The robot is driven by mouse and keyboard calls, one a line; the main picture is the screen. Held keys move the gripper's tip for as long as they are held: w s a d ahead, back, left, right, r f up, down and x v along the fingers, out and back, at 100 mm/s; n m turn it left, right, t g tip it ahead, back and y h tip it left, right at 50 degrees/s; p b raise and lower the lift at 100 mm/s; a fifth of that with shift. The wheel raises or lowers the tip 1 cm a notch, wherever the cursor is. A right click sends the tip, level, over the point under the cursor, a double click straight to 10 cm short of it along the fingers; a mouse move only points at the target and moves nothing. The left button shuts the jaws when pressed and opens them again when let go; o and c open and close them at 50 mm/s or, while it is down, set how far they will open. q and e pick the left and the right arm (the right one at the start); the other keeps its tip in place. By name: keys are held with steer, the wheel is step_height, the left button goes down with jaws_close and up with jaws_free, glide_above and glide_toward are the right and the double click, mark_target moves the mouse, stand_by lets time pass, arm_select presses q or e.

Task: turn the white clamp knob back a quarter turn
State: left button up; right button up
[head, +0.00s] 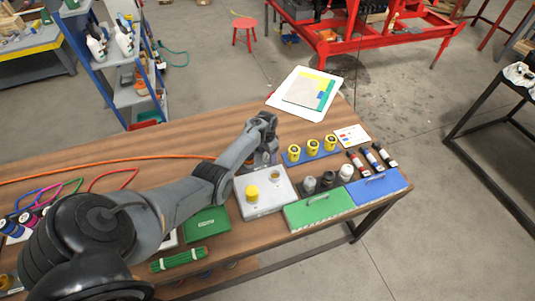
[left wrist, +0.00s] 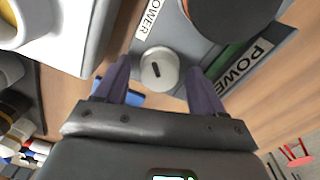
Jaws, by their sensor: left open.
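The white clamp knob (left wrist: 157,70) is a round pale knob with a short dark slot mark, seen almost face-on in the left wrist view. It sits on a grey panel beside a "POWER" label. My left gripper (left wrist: 158,76) is open, with one dark finger on each side of the knob. I cannot tell whether the fingers touch it or how deep they reach. In the head view my left gripper (head: 266,140) points down behind the white box, and my arm hides the knob there.
A white box (head: 279,203) with a yellow knob (head: 252,193) stands in front of the gripper. Yellow-topped cylinders stand on a blue strip (head: 323,153) to the right. Green (head: 325,211) and blue (head: 382,190) cases line the front edge. An orange cable (head: 120,159) crosses the left side.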

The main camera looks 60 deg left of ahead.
arm_select(q)
steer(key=shift+c, duration=0.4)
steer(key=c, duration=1)
